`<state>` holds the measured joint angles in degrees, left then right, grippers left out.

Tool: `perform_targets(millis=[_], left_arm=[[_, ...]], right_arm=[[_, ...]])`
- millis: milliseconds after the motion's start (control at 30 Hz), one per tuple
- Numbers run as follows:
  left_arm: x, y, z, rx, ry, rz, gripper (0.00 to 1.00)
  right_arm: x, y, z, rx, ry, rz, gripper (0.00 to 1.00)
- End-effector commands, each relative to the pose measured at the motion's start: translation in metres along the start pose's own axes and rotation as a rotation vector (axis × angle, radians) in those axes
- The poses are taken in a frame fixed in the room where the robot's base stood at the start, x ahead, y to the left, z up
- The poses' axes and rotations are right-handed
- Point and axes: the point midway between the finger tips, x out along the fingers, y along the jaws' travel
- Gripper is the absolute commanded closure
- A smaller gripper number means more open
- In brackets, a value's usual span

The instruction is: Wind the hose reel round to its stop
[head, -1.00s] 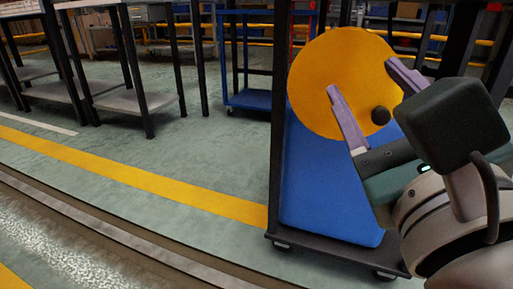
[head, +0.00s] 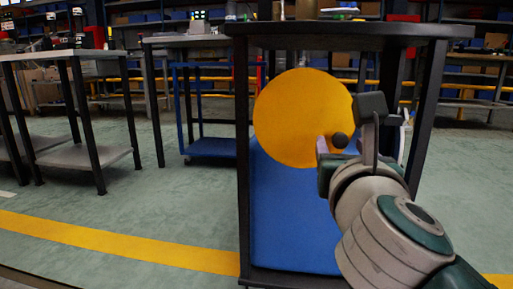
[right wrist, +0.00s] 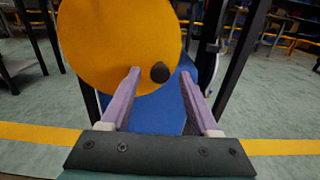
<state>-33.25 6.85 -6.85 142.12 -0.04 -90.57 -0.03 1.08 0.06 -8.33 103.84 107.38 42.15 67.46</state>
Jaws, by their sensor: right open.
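The hose reel is a flat yellow-orange disc (head: 295,115) under the dark table, in front of a blue panel. It also fills the upper left of the right wrist view (right wrist: 115,45). A dark round knob (head: 340,140) sits near the disc's lower right edge; it also shows in the right wrist view (right wrist: 160,72). My right gripper (right wrist: 160,80) is open, its two purple fingers apart, with the knob seen between the fingertips. I cannot tell whether either finger touches it. In the head view my right arm and wrist hide part of the gripper. My left gripper is not in view.
The reel's dark table has a top (head: 340,30) above the disc and black legs (head: 243,150) beside it. A blue trolley (head: 210,147) and grey-shelved tables (head: 85,165) stand to the left. Green floor is open at front left, with a yellow line (head: 120,243).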

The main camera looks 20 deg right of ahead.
Motion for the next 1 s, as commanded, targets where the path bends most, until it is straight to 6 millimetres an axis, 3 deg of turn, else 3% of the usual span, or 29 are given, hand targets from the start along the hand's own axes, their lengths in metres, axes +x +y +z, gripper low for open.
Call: perform_targets(millis=[267, 800, 1000], left_arm=[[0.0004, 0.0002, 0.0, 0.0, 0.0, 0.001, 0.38], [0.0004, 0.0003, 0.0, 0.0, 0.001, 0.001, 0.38], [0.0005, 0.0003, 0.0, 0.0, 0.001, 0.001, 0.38]], right_arm=[[0.0025, -0.0001, 0.0004, -0.001, 0.0, 0.0, 0.38], [0.0021, -0.0001, 0.0003, -0.001, 0.0, 0.0, 0.98], [0.0021, 0.0, 0.0003, -0.001, 0.0, 0.0, 1.0]])
